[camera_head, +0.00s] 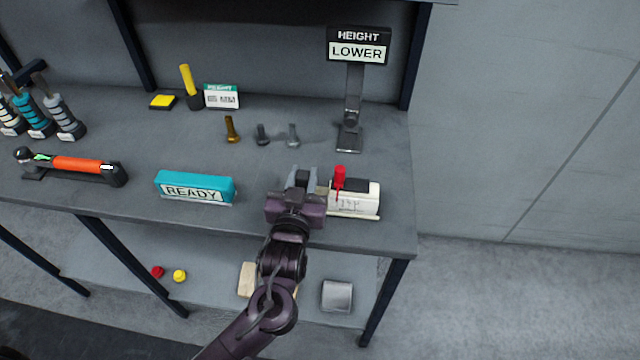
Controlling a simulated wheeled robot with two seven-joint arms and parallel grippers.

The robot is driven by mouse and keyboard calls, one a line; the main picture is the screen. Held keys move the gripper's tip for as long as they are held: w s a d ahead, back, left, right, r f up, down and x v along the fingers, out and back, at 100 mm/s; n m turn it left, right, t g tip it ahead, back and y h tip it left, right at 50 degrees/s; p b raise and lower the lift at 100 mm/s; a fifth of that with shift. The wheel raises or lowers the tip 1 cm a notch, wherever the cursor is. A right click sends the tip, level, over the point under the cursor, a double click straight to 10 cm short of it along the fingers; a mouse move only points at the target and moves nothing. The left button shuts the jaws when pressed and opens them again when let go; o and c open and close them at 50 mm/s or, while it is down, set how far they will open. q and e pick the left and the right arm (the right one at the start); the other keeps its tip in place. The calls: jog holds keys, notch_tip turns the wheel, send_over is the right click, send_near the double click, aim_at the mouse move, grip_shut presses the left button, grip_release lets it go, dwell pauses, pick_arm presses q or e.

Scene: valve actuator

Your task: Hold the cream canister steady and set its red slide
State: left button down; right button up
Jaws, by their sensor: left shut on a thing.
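The cream canister (362,206) lies on the grey table near its front right edge, with a dark patch on top and small markings on its front. Its red slide (339,178) stands up near the canister's left end. My left gripper (303,178) is at the canister's left end and shut on it; the gripper body hides that end and the exact contact. My right gripper is not in view.
A sign reading HEIGHT LOWER (358,47) stands behind the canister. A teal READY block (195,187) lies to the left. Several bolts (262,134) stand farther back. An orange-handled tool (78,165) lies far left. A lower shelf (215,275) holds small items.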

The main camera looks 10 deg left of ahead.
pick_arm(q)
notch_tip(320, 180, up, 8)
jog(key=shift+r, duration=0.25)
jog(key=shift+f, duration=3.95)
jog(key=shift+f, duration=0.6)
jog(key=shift+r, duration=0.35)
jog(key=c, duration=1.1)
grip_release()
jog(key=s, duration=1.2)
jog(key=shift+f, duration=0.1)
